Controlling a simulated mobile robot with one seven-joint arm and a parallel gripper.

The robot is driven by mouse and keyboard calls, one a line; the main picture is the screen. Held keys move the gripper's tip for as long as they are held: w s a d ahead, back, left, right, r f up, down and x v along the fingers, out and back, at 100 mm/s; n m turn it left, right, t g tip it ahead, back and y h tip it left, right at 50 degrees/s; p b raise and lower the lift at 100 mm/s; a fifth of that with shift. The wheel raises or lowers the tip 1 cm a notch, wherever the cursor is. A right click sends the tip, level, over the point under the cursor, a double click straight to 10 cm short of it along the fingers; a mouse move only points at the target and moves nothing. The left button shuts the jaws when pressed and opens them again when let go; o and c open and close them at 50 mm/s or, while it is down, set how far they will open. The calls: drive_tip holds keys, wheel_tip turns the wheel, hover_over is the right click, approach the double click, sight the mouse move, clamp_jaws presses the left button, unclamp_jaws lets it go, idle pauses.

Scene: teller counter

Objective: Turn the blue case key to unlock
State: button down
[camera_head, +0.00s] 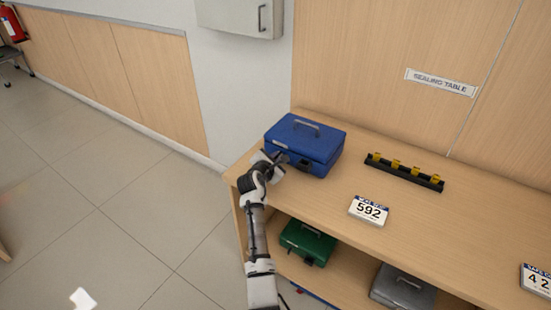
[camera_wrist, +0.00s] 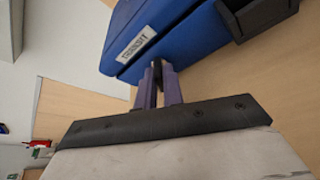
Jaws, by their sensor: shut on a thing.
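The blue case (camera_head: 312,145) sits closed on the left end of the wooden table, its handle on top. In the wrist view the blue case (camera_wrist: 190,38) fills the top and bears a white "TRANSIT" label (camera_wrist: 135,45). My gripper (camera_head: 281,158) is at the case's front face, near its left end. In the wrist view my gripper (camera_wrist: 158,72) has its fingers close together, tips at the case front beside the label. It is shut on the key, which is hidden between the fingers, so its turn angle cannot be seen.
A black rack with several yellow pieces (camera_head: 404,172) stands right of the case. A "592" sign (camera_head: 369,210) is at the table's front. A green case (camera_head: 307,243) and a grey case (camera_head: 402,289) lie on the shelf below. The tabletop between them is clear.

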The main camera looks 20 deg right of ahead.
drive_tip(key=shift+s+f+m+t+y+b, duration=0.15)
drive_tip(key=shift+f+m+t+y+b, duration=0.15)
drive_tip(key=shift+m+t+b, duration=0.4)
drive_tip(key=shift+d+r+m+t, duration=0.15)
drive_tip(key=shift+m+t, duration=0.15)
drive_tip(key=shift+m, duration=0.5)
drive_tip(key=c, duration=1.5)
unclamp_jaws()
drive_tip(key=shift+s, duration=0.1)
drive_tip(key=b+v, duration=0.2)
drive_tip(key=v, duration=1.1)
drive_tip(key=shift+s+a+r+b, duration=0.15)
drive_tip(key=shift+s+a+b, duration=0.1)
drive_tip(key=shift+b, duration=0.05)
drive_tip(key=shift+c, duration=0.4)
